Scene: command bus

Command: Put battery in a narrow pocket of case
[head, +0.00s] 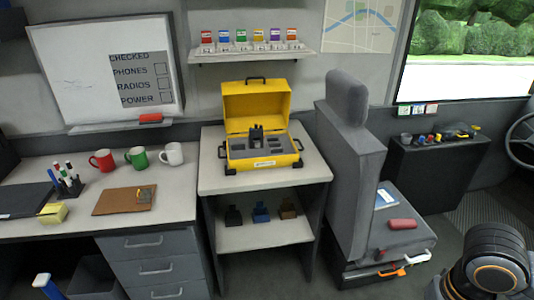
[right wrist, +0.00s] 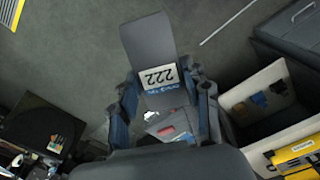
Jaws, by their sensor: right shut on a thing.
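The yellow case (head: 233,163) stands open on the small grey table in the head view, its lid up at the back. Its grey foam has several dark pockets, and a black device (head: 256,137) stands upright in the middle. In the right wrist view my right gripper (right wrist: 163,86) is shut on a flat dark grey battery (right wrist: 148,40) with a white label reading 222, upside down in the picture. The case also shows at the lower right of that view (right wrist: 297,153), apart from the battery. My right gripper is outside the head view.
The table (head: 212,182) has a lower shelf (head: 270,236) with black, blue and brown items. A grey seat (head: 350,135) stands close on its right, with a red item (head: 402,224) on it. A desk with mugs (head: 137,157) is on the left.

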